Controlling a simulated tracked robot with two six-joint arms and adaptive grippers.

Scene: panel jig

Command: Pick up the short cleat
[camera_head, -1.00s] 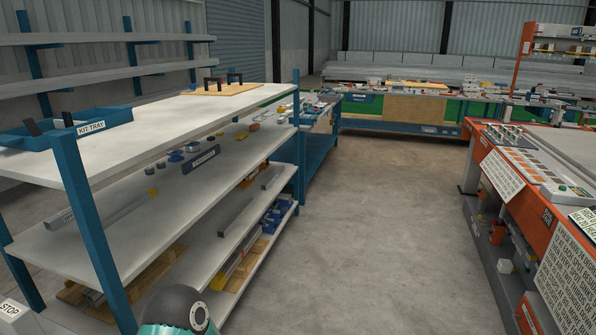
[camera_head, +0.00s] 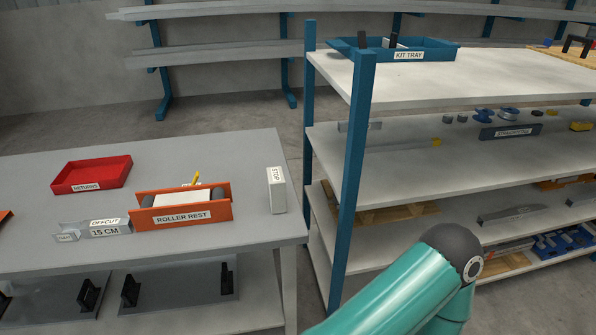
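I cannot pick out the short cleat for certain. A grey metal piece labelled OFFCUT 15 CM (camera_head: 104,230) lies on the grey table (camera_head: 230,165) at the left. A short grey piece (camera_head: 358,126) lies at the left end of the shelf rack's middle shelf, partly behind the blue post. Longer grey metal pieces (camera_head: 512,214) lie on the rack's lower shelf. One of my teal arm links shows at the bottom middle, but neither gripper is in view.
An orange roller rest (camera_head: 182,216), a red returns tray (camera_head: 92,175) and a white STOP block (camera_head: 276,190) stand on the table. A blue kit tray (camera_head: 425,56) with dark upright items sits on the rack's top shelf. A blue rack post (camera_head: 352,180) stands just right of the table.

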